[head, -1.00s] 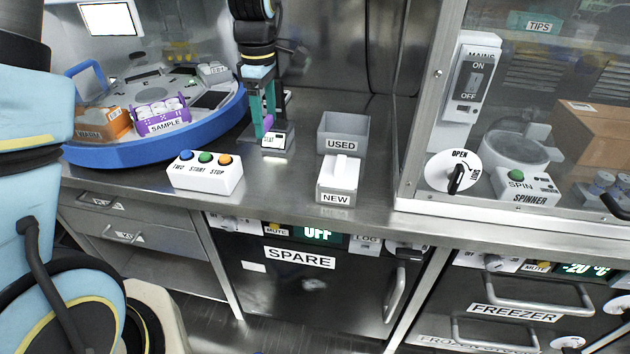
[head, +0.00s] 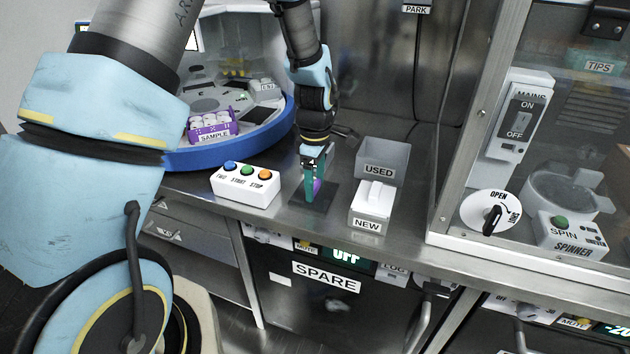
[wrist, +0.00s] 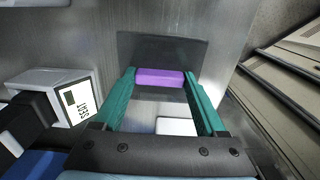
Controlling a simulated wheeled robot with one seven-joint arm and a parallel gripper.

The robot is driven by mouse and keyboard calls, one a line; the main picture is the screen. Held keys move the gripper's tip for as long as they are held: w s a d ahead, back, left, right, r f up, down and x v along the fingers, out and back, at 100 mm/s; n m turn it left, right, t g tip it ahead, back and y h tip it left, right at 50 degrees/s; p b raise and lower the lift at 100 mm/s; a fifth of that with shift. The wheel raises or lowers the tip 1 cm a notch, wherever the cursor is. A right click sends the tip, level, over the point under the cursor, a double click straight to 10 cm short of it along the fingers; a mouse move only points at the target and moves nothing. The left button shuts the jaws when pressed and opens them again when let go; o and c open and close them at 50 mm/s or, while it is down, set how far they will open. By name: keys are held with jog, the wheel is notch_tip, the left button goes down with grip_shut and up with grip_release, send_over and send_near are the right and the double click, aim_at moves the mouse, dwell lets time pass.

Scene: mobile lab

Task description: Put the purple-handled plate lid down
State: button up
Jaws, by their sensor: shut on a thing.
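My gripper (head: 316,178) has teal fingers and points down over the steel counter, between the button box and the NEW bin. It is shut on the lid's purple handle (head: 317,186). In the wrist view the purple handle (wrist: 160,77) lies crosswise between the teal fingers (wrist: 160,95). Whether the lid touches the mat cannot be told.
The button box (head: 245,185) stands just left, the NEW bin (head: 371,201) just right, and the USED bin (head: 381,161) behind that. A glass-fronted cabinet (head: 440,200) bounds the right.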

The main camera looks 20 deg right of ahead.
aim_at(315, 185)
jog(key=shift+f, duration=0.15)
jog(key=o, duration=1.3)
jog(key=shift+c, duration=0.2)
notch_tip(315, 185, up, 12)
jog(key=b, duration=0.1)
jog(key=shift+r+b, duration=0.2)
jog(key=shift+b, duration=0.15)
jog(key=s+a+m+t, duration=0.1)
jog(key=s+a+m, duration=0.3)
jog(key=a, duration=2.6)
jog(key=m, duration=0.6)
jog(key=shift+f+m+t, duration=0.25)
jog(key=shift+m+t, duration=0.05)
